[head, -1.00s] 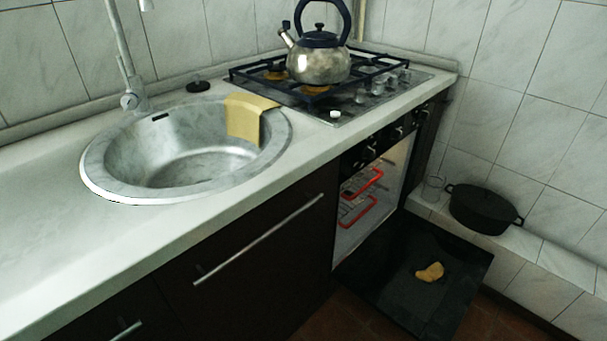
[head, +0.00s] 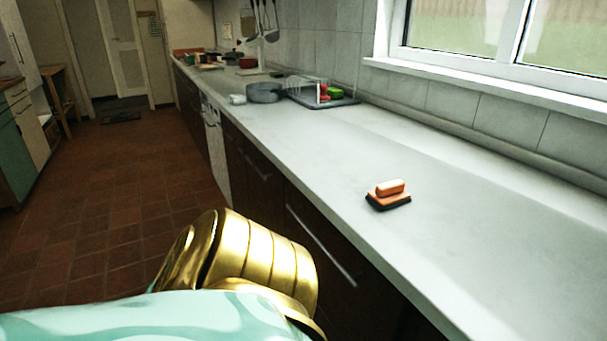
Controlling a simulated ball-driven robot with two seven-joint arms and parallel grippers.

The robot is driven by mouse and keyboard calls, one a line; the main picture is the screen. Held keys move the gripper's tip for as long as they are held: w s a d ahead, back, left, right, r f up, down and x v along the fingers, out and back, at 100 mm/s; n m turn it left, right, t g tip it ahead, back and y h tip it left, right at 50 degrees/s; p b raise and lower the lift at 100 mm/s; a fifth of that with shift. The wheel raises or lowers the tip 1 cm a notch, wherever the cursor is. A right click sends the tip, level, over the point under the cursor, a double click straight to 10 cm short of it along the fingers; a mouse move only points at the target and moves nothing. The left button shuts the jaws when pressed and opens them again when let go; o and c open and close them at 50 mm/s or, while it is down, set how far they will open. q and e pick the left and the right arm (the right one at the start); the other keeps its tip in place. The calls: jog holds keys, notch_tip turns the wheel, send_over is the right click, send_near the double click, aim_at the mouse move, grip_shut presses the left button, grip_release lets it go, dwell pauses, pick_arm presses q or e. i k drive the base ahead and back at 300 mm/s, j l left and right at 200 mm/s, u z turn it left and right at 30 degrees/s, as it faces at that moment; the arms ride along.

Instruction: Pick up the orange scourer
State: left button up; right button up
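An orange scourer (head: 390,187) sits on the pale worktop in the head view, right of the middle. It appears as a small orange block with a paler side, resting on a wider orange piece with a dark underside (head: 388,203). I cannot tell whether these are one thing or stacked pieces. Neither of my grippers is in view. A gold and mint-green part of my own body fills the lower left and touches nothing that I can see.
The worktop (head: 440,235) is clear around the scourer. Farther along stand a grey pot (head: 264,93) and a dark tray (head: 345,101) with red and green items. A tiled wall and window (head: 450,25) border the right. Tiled floor (head: 120,180) is open at left.

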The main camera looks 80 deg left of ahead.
aim_at(389, 195)
jog(key=u, duration=1.8)
jog(key=i+l+z, duration=0.2)
jog(key=i, duration=0.1)
